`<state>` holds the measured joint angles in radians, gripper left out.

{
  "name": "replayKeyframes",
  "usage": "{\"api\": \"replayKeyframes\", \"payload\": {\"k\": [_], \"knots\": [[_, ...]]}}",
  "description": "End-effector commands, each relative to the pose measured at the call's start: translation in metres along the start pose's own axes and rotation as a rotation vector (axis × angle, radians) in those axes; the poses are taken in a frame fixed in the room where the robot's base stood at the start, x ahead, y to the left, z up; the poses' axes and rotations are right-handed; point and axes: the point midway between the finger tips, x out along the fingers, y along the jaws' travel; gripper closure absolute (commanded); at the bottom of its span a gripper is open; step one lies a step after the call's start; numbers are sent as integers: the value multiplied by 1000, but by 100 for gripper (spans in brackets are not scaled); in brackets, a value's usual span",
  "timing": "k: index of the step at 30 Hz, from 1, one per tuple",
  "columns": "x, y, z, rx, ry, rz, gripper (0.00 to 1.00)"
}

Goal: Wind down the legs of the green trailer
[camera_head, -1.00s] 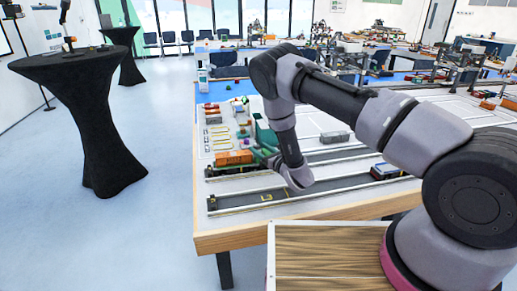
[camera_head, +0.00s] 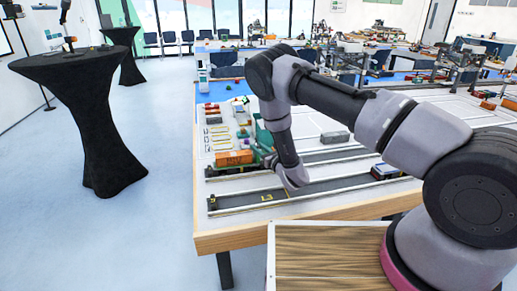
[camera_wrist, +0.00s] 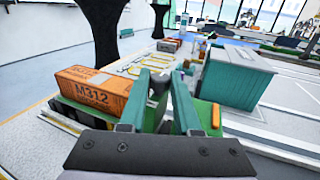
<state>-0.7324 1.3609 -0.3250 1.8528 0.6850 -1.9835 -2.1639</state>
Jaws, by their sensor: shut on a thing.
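In the wrist view, my gripper (camera_wrist: 160,100) has two teal fingers closed around a small dark knob (camera_wrist: 158,84), which looks like the leg crank. A green deck (camera_wrist: 204,114), apparently the green trailer, shows just right of the fingers, with a small orange piece at its edge. Most of the trailer and its legs are hidden behind the fingers and the gripper's dark body. In the head view, my gripper (camera_head: 268,158) is low beside the orange container and partly hidden by my wrist.
An orange container marked M312 (camera_wrist: 97,90) stands close left of my fingers; it also shows in the head view (camera_head: 234,158). A teal container (camera_wrist: 235,77) stands close on the right. Grey track strips (camera_head: 245,198) cross the table front. A grey block (camera_head: 335,137) lies further right.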

Motion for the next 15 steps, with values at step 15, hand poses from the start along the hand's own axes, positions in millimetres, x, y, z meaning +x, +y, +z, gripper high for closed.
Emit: {"api": "replayKeyframes", "payload": {"k": [15], "knots": [[2,10,1,3,-2,-392,100]]}}
